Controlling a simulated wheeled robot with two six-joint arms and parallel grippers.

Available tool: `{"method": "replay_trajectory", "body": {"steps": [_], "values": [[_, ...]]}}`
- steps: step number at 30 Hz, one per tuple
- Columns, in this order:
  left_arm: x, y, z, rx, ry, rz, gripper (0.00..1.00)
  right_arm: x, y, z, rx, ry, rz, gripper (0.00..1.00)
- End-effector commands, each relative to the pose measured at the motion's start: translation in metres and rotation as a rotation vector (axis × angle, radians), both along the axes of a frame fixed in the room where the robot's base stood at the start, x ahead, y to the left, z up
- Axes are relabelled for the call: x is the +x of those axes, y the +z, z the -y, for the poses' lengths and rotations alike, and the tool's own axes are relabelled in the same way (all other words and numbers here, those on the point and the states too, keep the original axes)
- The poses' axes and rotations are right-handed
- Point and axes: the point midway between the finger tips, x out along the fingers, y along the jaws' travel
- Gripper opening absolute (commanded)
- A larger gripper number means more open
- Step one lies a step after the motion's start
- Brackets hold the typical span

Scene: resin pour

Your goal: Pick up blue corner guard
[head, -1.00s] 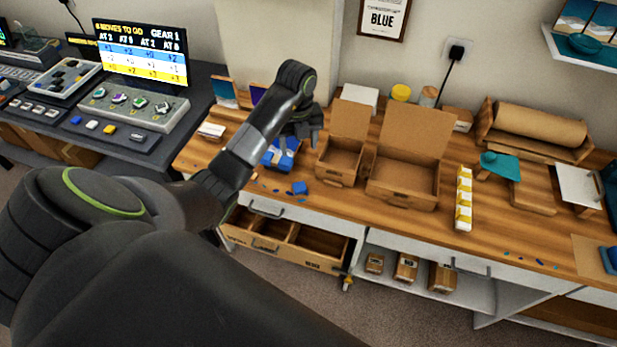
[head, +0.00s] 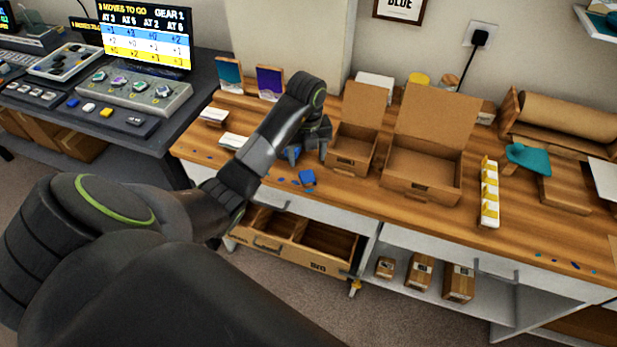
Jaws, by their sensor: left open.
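Small blue pieces lie near the front of the wooden bench (head: 400,220), left of the open cardboard boxes. One blue block (head: 307,177) lies in front of my left gripper (head: 308,155). Another blue piece (head: 291,152) shows beside and partly behind the fingers. I cannot tell for certain which is the corner guard. My left gripper is open and points down at the bench close to these pieces. Whether it touches one is unclear. My right gripper is out of view.
A small open box (head: 352,158) stands right beside the gripper, with a larger open box (head: 422,175) further right. A yellow-and-white strip (head: 489,195) and a teal object (head: 528,158) lie beyond. Blue and purple panels (head: 270,83) stand behind. An open drawer (head: 300,240) is below.

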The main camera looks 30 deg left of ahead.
Motion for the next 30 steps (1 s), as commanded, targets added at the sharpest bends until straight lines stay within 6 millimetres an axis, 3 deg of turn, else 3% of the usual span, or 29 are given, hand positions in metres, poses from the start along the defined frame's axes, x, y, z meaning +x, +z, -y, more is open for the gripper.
{"method": "replay_trajectory", "body": {"steps": [1,11,15,21,26,30], "values": [[0.0,-0.008,0.0,0.0,0.0,0.0,0.6,0.0,-0.009,-0.002,0.003,-0.001,0.0,0.36],[0.0,-0.022,0.0,0.0,0.0,0.0,0.6,0.0,-0.022,0.0,0.0,0.0,0.0,0.36],[-0.001,-0.042,0.0,0.0,0.001,-0.004,0.6,0.0,-0.032,0.004,-0.004,0.002,0.0,0.36],[-0.001,-0.06,0.0,0.0,0.0,-0.001,0.6,0.0,-0.024,0.006,-0.007,0.002,-0.001,0.36],[-0.001,-0.061,-0.001,0.0,0.0,0.0,0.6,0.0,-0.024,0.006,-0.007,0.002,-0.001,0.36],[-0.001,-0.061,-0.001,0.0,0.0,0.0,0.46,0.0,-0.024,0.006,-0.007,0.002,-0.001,0.36]]}}
